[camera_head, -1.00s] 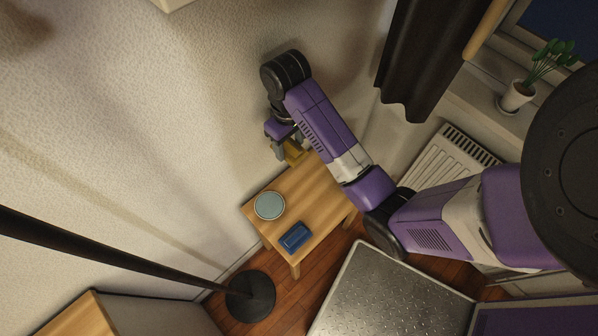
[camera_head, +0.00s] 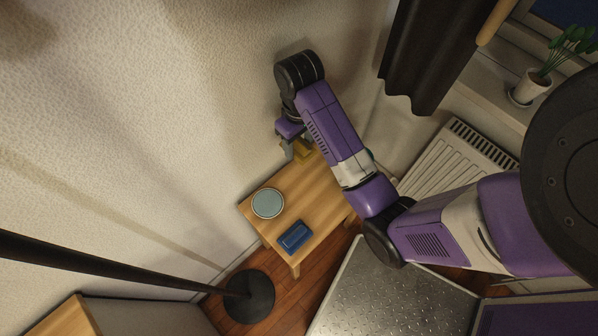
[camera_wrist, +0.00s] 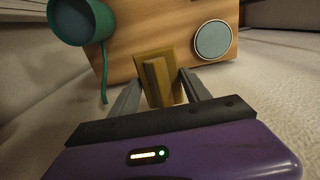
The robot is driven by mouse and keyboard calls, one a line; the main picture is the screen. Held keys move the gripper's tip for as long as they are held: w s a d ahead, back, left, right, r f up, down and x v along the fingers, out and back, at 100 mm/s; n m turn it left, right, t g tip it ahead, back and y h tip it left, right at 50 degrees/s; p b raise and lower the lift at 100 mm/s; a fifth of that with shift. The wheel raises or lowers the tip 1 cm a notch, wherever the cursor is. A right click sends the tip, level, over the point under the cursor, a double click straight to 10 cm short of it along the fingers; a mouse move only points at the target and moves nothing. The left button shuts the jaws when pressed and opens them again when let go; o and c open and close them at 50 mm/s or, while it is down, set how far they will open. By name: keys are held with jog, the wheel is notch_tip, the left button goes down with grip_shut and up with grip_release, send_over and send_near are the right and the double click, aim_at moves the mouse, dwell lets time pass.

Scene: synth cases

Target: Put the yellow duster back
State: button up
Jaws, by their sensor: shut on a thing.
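The yellow duster (camera_head: 303,150) is a mustard-coloured block with a raised handle, at the far end of the small wooden table (camera_head: 318,190). My gripper (camera_head: 294,148) is shut on it. In the wrist view the duster (camera_wrist: 174,63) sits between the two grey fingers of my gripper (camera_wrist: 160,88), with its handle towards the camera. It overlaps the near edge of the tabletop in that view. I cannot tell whether it touches the table or hangs just above it. My arm hides part of the table in the head view.
A round pale-teal dish (camera_head: 267,203) and a blue box-like object (camera_head: 294,236) are on the table. A teal container (camera_wrist: 80,22) with a hanging strip shows in the wrist view. The wall is close beside the table; a radiator (camera_head: 455,160) stands right.

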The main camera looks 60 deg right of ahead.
aim_at(299, 175)
notch_tip(299, 175, down, 16)
jog(key=shift+r+b, duration=0.2)
jog(key=shift+b, duration=0.35)
jog(key=shift+f, duration=0.15)
jog(key=o, duration=1.3)
